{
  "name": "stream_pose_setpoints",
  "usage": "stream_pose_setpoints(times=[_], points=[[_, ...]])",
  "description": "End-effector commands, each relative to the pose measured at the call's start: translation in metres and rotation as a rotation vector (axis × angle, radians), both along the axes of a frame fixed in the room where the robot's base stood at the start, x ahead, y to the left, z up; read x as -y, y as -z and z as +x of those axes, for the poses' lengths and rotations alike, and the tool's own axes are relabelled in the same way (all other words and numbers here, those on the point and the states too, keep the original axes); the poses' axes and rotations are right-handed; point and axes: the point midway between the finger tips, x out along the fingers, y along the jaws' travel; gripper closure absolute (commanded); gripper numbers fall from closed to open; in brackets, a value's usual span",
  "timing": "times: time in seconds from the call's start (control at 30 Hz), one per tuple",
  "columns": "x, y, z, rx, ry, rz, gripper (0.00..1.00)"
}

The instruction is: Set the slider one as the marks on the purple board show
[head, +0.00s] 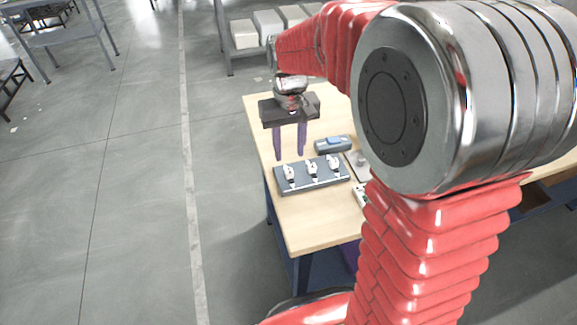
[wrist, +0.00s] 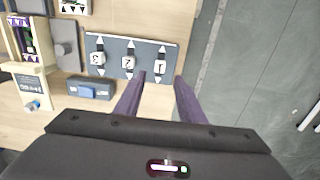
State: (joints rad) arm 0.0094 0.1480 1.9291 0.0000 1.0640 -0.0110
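A dark grey slider panel (head: 310,188) lies on the table with three white numbered knobs in slots. It also shows in the wrist view (wrist: 111,70). Slider one (wrist: 160,67) is the rightmost knob there, about mid-slot, with white arrowheads at the slot ends; in the head view it is the leftmost knob (head: 290,174). My gripper (head: 289,157) is open and empty, its purple fingers pointing down above the table by the panel. In the wrist view the fingertips (wrist: 161,78) lie either side of slider one's line, apart from it. A small purple marked board (wrist: 27,38) stands at the left, its marks unclear.
A grey box with a blue button (wrist: 88,89) lies beside the panel, also in the head view (head: 333,144). A grey plate with a knob (wrist: 65,45) and a light block with a blue knob (wrist: 33,103) are further left. The table edge is close to slider one's side.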

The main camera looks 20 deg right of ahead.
Motion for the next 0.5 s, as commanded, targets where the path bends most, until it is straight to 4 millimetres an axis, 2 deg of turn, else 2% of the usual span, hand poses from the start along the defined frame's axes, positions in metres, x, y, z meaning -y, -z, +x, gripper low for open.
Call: stream_pose_setpoints(times=[0.3, 0.5], points=[[0.000, 0.050, -0.001, -0.004, 0.000, 0.000, 0.64], [0.000, 0.068, 0.000, -0.001, 0.000, 0.000, 0.64]])
